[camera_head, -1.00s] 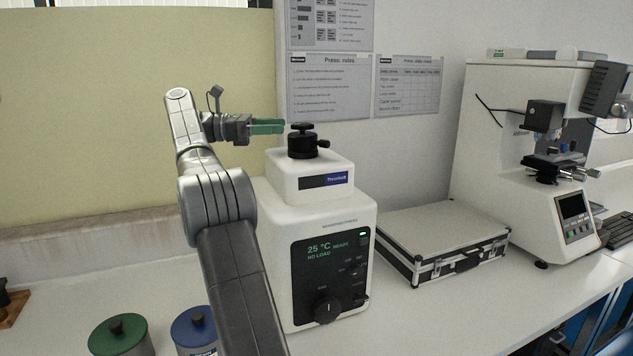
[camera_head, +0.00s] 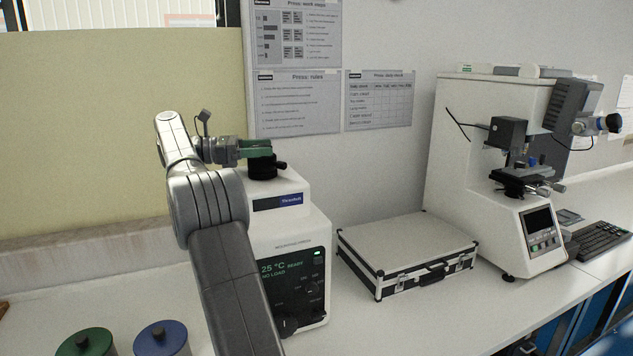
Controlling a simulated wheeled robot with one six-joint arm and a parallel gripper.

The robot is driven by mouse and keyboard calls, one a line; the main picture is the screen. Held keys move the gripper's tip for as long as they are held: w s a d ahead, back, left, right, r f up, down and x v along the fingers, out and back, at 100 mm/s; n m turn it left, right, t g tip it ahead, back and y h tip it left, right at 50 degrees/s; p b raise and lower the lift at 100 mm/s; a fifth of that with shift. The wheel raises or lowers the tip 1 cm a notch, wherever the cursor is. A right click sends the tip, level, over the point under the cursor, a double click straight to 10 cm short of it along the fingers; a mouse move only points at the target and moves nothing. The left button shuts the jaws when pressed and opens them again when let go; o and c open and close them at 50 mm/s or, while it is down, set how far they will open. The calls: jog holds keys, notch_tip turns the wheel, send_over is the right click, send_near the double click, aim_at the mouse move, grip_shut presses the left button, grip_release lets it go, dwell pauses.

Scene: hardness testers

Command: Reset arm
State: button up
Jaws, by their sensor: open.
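My gripper (camera_head: 262,149) has green fingers and is held level at the end of my raised arm, pointing right. It is open, with nothing seen between its fingers. In the picture it overlaps the top of the black knob (camera_head: 264,168) on the white mounting press (camera_head: 290,225). I cannot tell whether it touches the knob. The press display reads 25 °C, READY and NO LOAD. My forearm hides the left part of the press.
A silver case (camera_head: 408,250) lies closed right of the press. A white hardness tester (camera_head: 470,150) stands further right, beside a keyboard (camera_head: 600,241). Green-lidded (camera_head: 86,343) and blue-lidded (camera_head: 162,338) containers stand at the front left. Bare bench (camera_head: 400,325) shows in front of the case.

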jog(key=shift+s+r+n+t+y+p, duration=0.15)
jog(key=shift+n+t+y+p, duration=0.25)
jog(key=shift+n+t+p, duration=0.65)
jog(key=n+t+y, duration=0.1)
jog(key=n+t, duration=0.1)
jog(key=t, duration=0.1)
jog(key=n+t+y, duration=0.1)
jog(key=t+y, duration=0.1)
jog(key=t, duration=0.1)
jog(key=shift+n, duration=0.35)
jog(key=n+t+y+p, duration=0.2)
jog(key=n+t+y, duration=0.1)
jog(key=y, duration=0.1)
jog(key=shift+d+n+t, duration=0.15)
jog(key=shift+n+t, duration=0.15)
jog(key=shift+t, duration=0.05)
jog(key=shift+n+t+y+p, duration=0.4)
jog(key=shift+n+t+y, duration=0.35)
jog(key=shift+y, duration=0.45)
